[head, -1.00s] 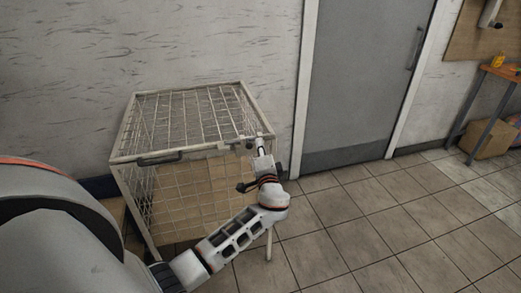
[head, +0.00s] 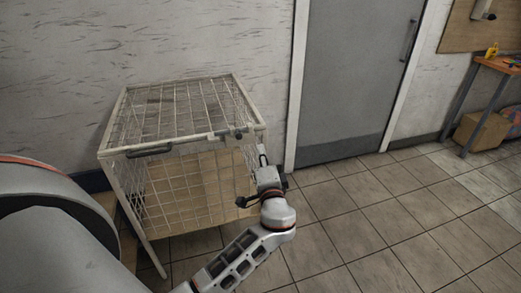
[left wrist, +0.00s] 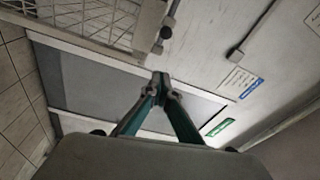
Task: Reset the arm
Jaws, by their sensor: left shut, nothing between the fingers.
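My left gripper (head: 262,156) is in front of the right side of a wire cage (head: 168,146), close to its upper front corner. In the left wrist view its two fingertips (left wrist: 160,84) meet, and nothing shows between them. The cage has a white frame, a mesh lid that is down, and a dark handle (head: 154,153) on its front top edge. A cardboard box (head: 195,190) shows through the mesh. I cannot tell whether the gripper touches the cage. My right gripper is not in view.
A grey door (head: 350,80) stands in the wall behind and right of the cage. A wooden table (head: 497,66) with a cardboard box (head: 482,131) under it is at the far right. The tiled floor (head: 390,210) between is clear.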

